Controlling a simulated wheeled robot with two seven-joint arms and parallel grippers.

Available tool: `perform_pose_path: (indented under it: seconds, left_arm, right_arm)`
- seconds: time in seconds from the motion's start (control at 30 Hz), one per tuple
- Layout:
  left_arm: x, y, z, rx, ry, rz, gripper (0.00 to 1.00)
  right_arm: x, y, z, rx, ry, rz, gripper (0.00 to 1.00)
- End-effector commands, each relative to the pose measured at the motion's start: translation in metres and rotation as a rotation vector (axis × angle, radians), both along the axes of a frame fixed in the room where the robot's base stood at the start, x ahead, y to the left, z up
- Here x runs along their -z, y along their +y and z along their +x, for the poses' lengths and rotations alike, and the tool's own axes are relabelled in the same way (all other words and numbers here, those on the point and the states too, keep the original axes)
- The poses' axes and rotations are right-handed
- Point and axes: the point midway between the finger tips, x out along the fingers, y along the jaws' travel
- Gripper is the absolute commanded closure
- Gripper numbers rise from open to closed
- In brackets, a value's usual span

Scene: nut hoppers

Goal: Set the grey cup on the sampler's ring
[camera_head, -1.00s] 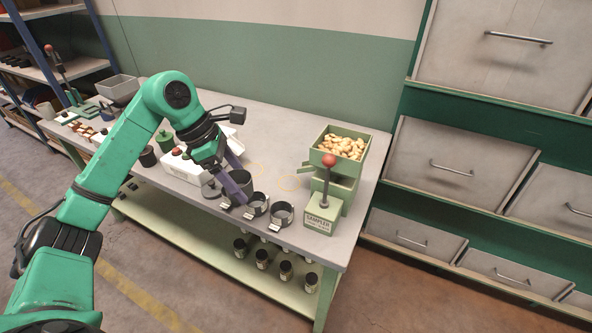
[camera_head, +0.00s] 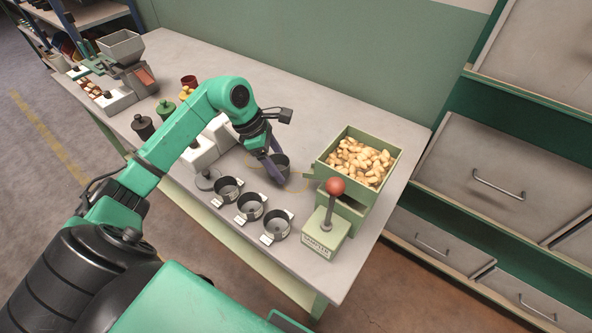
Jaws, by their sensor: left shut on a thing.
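The sampler (camera_head: 325,240) is a green stand at the right end of the table, with a red-knobbed lever and a hopper (camera_head: 327,165) full of nuts. A thin yellow ring (camera_head: 298,191) on the tabletop beside it is partly hidden behind my gripper and the cup. My left gripper (camera_head: 273,170), with purple fingers, is shut on a dark grey cup (camera_head: 282,165). The cup looks upright, left of the hopper and at the ring's far side. I cannot tell whether it touches the table. My right gripper is not in view.
Several dark cups with white labels (camera_head: 249,207) stand along the front edge, left of the sampler. A grey hopper (camera_head: 122,45), white boxes (camera_head: 199,153) and dark and green jars (camera_head: 142,127) stand further left. The table's back (camera_head: 300,105) is clear.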

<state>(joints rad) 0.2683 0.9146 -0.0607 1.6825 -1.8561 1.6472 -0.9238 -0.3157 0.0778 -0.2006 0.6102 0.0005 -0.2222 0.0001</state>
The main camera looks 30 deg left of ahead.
Motion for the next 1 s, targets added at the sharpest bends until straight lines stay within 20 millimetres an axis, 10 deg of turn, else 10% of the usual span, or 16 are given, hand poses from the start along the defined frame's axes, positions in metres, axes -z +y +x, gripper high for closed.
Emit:
perform_pose_path:
  seconds: [0.33,0.73,0.77,0.8,1.0]
  left_arm:
    - [0.014,-0.041,0.017,0.002,-0.003,-0.006,0.80]
    - [0.036,-0.037,0.016,0.000,-0.002,0.001,0.80]
    - [0.035,-0.037,0.016,-0.001,-0.002,0.001,0.16]
    - [0.034,-0.037,0.016,-0.001,-0.002,0.000,0.01]
    - [0.034,-0.037,0.016,0.000,-0.001,0.000,0.00]
  right_arm:
    - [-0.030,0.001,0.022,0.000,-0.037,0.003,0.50]
    - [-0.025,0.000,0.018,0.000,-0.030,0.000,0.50]
    - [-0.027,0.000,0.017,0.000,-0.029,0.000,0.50]
    - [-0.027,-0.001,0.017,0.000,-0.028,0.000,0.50]
    - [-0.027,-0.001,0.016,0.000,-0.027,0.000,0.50]
